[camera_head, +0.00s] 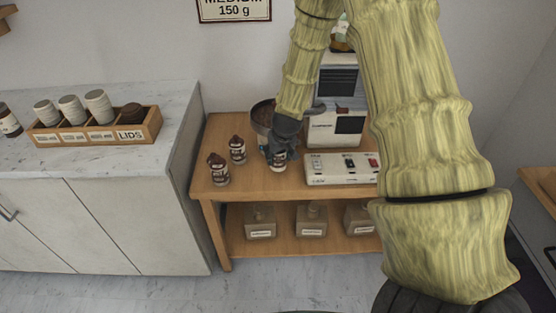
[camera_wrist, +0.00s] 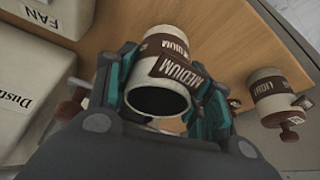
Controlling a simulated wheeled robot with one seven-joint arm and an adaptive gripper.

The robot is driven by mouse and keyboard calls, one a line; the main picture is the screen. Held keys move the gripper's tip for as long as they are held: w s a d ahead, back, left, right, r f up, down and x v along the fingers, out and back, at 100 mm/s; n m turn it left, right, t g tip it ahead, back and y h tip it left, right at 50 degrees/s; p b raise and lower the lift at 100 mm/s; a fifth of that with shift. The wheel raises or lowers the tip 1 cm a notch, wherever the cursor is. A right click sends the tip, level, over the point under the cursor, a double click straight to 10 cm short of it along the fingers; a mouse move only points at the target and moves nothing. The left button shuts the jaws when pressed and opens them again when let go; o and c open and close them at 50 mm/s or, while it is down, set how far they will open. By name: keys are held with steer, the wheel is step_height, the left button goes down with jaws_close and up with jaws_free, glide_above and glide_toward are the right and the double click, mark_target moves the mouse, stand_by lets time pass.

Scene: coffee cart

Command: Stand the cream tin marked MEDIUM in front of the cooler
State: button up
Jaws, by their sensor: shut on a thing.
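The cream tin marked MEDIUM (camera_wrist: 167,62) is between the fingers of my gripper (camera_wrist: 163,85) in the wrist view, with its label showing and a dark round end toward the camera. In the head view my gripper (camera_head: 281,146) is at the wooden cart's top, shut on the tin (camera_head: 279,163). The tin looks upright there; I cannot tell whether its base touches the wood. A round brown bowl (camera_head: 262,114), possibly the cooler, is just behind my gripper and partly hidden by it and my arm. No readable marking confirms it.
Two similar tins stand to the left, a front one (camera_head: 218,170) and a rear one (camera_head: 237,150). A tin marked LIGHT (camera_wrist: 272,90) shows in the wrist view. A white switch box (camera_head: 340,178) is close on the right.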

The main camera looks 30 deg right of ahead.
mark_target(278, 161)
steer(key=shift+f+p, duration=0.4)
steer(key=shift+f, duration=1.35)
steer(key=shift+f, duration=0.1)
steer(key=o, duration=1.2)
steer(key=shift+o, duration=0.2)
